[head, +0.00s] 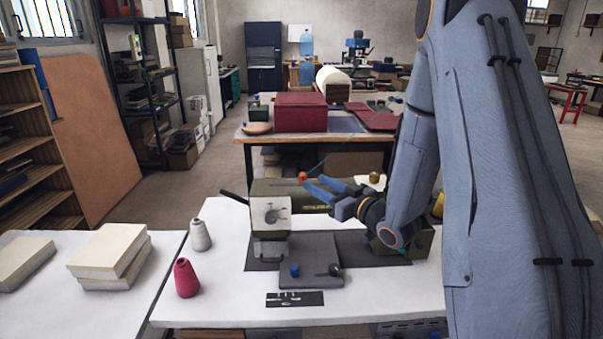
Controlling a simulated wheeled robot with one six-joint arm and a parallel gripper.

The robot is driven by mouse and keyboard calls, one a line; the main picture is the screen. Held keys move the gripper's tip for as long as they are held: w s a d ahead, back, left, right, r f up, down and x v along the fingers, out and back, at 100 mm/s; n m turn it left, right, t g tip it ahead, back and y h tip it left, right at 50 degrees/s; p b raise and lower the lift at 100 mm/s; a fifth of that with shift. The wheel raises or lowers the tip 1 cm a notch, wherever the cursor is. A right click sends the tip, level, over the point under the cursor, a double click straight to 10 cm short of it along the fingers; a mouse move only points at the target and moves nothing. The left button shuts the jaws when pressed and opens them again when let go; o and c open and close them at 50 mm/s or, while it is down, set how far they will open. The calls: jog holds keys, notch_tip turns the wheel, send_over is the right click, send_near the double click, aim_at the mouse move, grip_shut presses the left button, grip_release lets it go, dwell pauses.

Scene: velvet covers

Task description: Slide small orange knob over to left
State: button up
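The small orange knob (303,176) sits at the upper edge of an olive-green machine (265,189) on the white table. My gripper (312,182) reaches in from the right with its blue fingers pointing left. The fingers are spread with a gap between them, and I see nothing held. The tip of the nearer finger shows just below the knob in the picture. I cannot tell whether the fingertips touch the knob or how far apart they are in depth. My arm hides part of the machine's right side.
The machine has a dark lever (233,196), a brass knob (375,178) and a pale front plate (270,216). A blue knob (295,270) and a black knob (334,269) are on its grey front bed.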

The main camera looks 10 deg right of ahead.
aim_at(306, 177)
jog(key=p+x, duration=0.2)
jog(key=x, duration=0.5)
jog(key=shift+w+a, duration=0.1)
jog(key=shift+a, duration=0.1)
grip_shut()
